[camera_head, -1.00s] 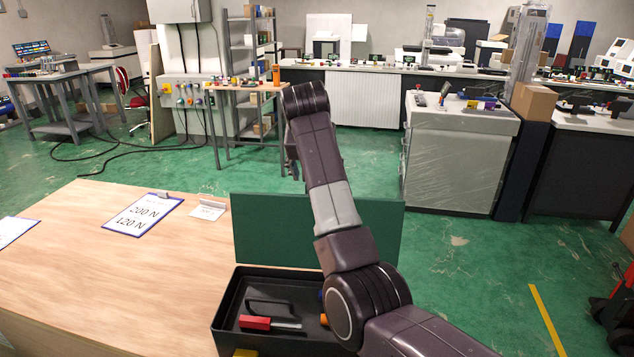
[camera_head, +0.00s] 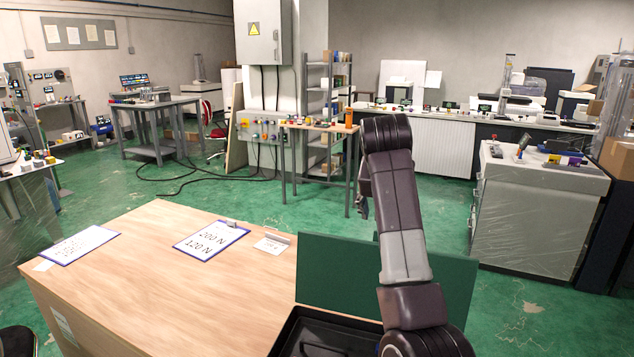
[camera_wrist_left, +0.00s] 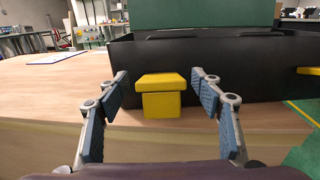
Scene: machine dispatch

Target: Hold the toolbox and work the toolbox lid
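The black toolbox (camera_head: 345,322) sits on the wooden table at the bottom edge of the head view, mostly cut off. Its dark green lid (camera_head: 335,272) stands upright at the back, open; my arm covers part of it. In the left wrist view the toolbox's black front wall (camera_wrist_left: 235,72) lies ahead, with the green lid (camera_wrist_left: 200,14) behind. A yellow latch (camera_wrist_left: 161,95) is on this front wall. My left gripper (camera_wrist_left: 162,98) is open, its fingers apart on either side of the latch; I cannot tell if they touch it. My right gripper is not seen.
The wooden table (camera_head: 150,270) is clear left of the toolbox except for clipboards (camera_head: 211,240) and a small sign (camera_head: 272,244). A second yellow part (camera_wrist_left: 309,71) shows at the toolbox's right. Green floor (camera_head: 260,195) lies beyond, with benches and a grey cabinet (camera_head: 535,210).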

